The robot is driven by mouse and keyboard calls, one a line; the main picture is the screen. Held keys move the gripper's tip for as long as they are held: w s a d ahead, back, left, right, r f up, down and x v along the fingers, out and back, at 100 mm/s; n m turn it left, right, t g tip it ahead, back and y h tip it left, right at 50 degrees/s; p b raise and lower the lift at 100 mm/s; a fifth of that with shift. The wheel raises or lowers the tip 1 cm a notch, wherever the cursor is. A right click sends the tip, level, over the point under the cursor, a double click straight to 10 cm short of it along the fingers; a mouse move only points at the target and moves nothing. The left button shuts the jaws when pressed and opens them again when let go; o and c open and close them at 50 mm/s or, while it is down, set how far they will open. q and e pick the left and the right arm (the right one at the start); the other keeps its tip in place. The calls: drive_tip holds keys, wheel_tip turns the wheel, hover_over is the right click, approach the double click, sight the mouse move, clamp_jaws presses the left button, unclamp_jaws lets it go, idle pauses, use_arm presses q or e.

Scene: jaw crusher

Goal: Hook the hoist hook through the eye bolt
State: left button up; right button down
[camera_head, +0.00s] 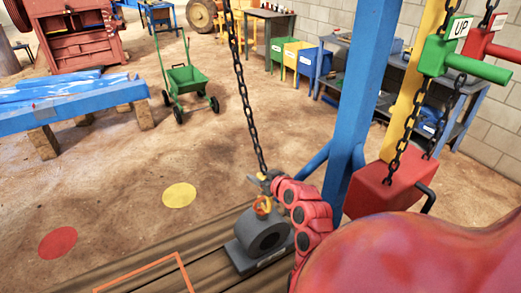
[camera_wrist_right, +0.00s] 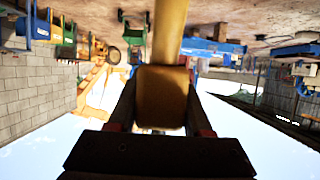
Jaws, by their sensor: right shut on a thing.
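The hoist chain (camera_head: 240,85) hangs from the top of the head view down to my right gripper (camera_head: 266,179). In the right wrist view my right gripper (camera_wrist_right: 160,112) is shut on a yellow-brown block (camera_wrist_right: 162,95), the body of the hoist hook, with a yellow shaft running from it. Just under the gripper in the head view, a small orange-yellow ring shape (camera_head: 262,205) stands over a grey bearing block (camera_head: 240,257) with a round bore. Hook tip and eye bolt overlap there, and I cannot tell whether the hook passes through the eye. My left gripper is not in view.
A blue post (camera_head: 356,100) stands right of the bearing block. A green cart (camera_head: 187,82) and blue bench (camera_head: 70,105) stand farther back. The floor left of the block is clear.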

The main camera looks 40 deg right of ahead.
drive_tip(key=shift+w+r, duration=0.1)
drive_tip(key=shift+r, duration=0.15)
drive_tip(key=shift+w+d+r, duration=0.15)
drive_tip(key=shift+w+r, duration=0.25)
drive_tip(key=shift+r, duration=0.15)
drive_tip(key=shift+c, duration=1.2)
unclamp_jaws()
drive_tip(key=shift+s, duration=0.1)
